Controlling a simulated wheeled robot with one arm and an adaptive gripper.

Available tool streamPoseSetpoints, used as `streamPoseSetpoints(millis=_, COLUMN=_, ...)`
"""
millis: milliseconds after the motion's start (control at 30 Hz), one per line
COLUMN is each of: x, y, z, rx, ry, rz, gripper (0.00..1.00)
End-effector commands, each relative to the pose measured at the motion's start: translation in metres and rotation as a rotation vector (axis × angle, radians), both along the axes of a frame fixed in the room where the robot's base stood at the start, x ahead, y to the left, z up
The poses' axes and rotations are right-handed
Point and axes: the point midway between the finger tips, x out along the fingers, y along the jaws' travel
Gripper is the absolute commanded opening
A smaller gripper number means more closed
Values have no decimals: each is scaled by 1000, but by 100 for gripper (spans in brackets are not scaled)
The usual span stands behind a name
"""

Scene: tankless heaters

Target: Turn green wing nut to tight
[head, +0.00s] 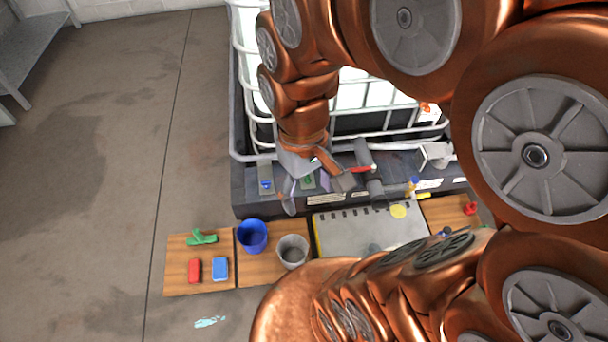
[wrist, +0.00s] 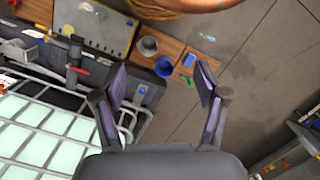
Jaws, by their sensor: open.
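The green wing nut (head: 308,180) is small and sits on a grey plate on the dark ledge of the caged tank. In the head view it shows between the fingers of my gripper (head: 314,190). My gripper is open and empty, with one finger to each side of the nut in that picture. How far the fingers are from it I cannot tell. In the wrist view the open fingers (wrist: 162,85) frame the ledge end and floor. The green nut is not visible there; the left finger may cover it. Whether it is tight cannot be seen.
A blue wing nut (head: 265,184) is left of the green one. A pipe valve with a red handle (head: 360,170) stands close on the right. Below are a blue bucket (head: 252,237), a grey bucket (head: 292,251) and wooden boards with blocks.

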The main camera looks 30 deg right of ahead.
Motion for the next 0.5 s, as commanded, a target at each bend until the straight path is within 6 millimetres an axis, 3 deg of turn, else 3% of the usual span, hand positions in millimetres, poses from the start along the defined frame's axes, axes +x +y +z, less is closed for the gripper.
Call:
streamPoseSetpoints(millis=33, x=17, y=-3, z=-21, rx=4, ry=-2, rz=23, gripper=73)
streamPoseSetpoints(millis=267, x=87, y=-19, z=-64, rx=25, ry=-21, rz=150, gripper=73)
streamPoseSetpoints(millis=500, x=159, y=-45, z=-120, rx=41, ry=-42, rz=275, gripper=73)
